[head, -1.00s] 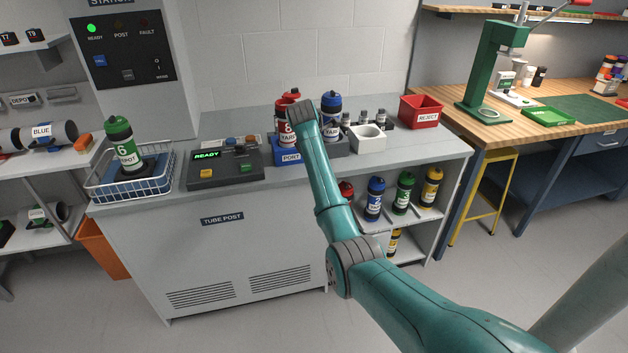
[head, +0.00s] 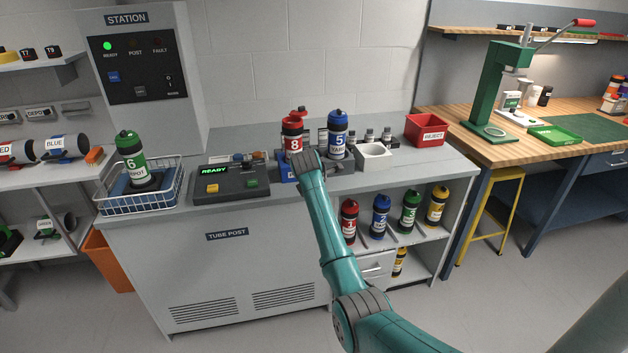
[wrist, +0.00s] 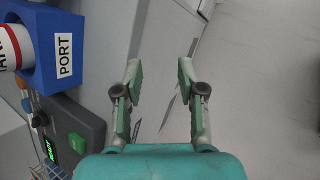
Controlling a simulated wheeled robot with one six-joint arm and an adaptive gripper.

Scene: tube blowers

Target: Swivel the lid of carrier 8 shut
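Carrier 8 (head: 292,138), red with a white band, stands upright in the blue port block (head: 287,172) on the counter. In the head view my arm's end hides the fingers and part of the port block.
Blue carrier 5 (head: 338,135) stands just right of carrier 8. A control box (head: 230,182) reading READY and a wire basket (head: 112,200) with green carrier 6 (head: 133,160) are to the left. A white cup block (head: 374,157) and red REJECT bin (head: 427,130) are to the right.

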